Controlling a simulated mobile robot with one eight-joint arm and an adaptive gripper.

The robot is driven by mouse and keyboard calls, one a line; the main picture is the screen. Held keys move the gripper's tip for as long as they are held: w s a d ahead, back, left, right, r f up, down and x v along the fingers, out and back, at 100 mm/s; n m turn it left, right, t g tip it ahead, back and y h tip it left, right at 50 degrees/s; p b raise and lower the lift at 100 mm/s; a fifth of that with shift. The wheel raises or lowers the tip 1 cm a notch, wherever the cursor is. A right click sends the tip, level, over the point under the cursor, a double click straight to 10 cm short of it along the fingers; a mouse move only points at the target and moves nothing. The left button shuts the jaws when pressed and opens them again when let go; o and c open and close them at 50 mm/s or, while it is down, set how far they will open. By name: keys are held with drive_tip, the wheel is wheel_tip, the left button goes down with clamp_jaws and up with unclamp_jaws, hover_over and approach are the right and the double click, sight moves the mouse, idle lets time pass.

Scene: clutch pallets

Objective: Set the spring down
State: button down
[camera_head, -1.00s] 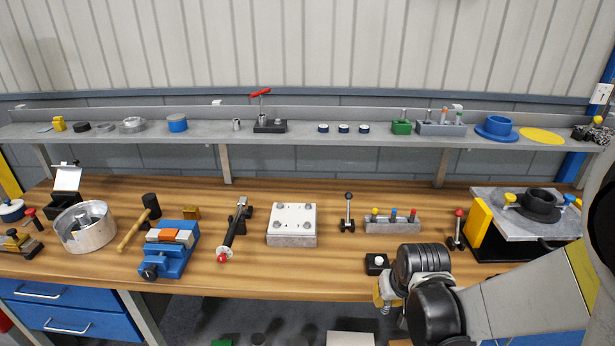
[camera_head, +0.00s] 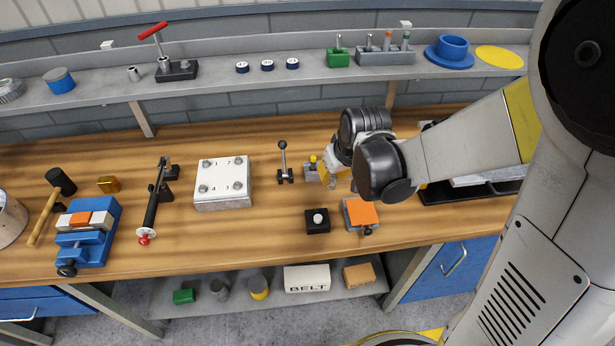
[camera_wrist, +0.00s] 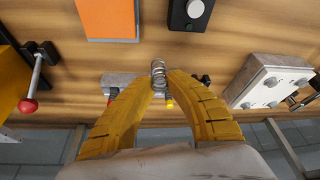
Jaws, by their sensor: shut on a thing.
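The spring (camera_wrist: 158,74) is a small silvery coil, seen in the wrist view between the tips of my yellow fingers. My gripper (camera_wrist: 159,88) is shut on it. In the head view my gripper (camera_head: 329,174) is over the right part of the wooden bench, and the spring cannot be made out there. The grey peg rack (camera_wrist: 118,82) lies behind and below the fingertips in the wrist view. I cannot tell how high the spring is above the bench.
An orange-topped block (camera_head: 361,213) and a black block with a white knob (camera_head: 317,220) sit near the bench's front edge. A white numbered plate (camera_head: 222,182) and a black-knobbed lever (camera_head: 284,160) stand to the left. Bare wood (camera_head: 270,226) lies in front of the plate.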

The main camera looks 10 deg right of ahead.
drive_tip(key=w+a+f, duration=0.2)
drive_tip(key=a, duration=0.1)
drive_tip(key=shift+f+b, duration=0.1)
drive_tip(key=shift+b, duration=0.25)
drive_tip(key=shift+f+b, duration=0.8)
drive_tip(key=shift+f, duration=1.2)
drive_tip(key=shift+f, duration=0.1)
drive_tip(key=c, duration=1.4)
unclamp_jaws()
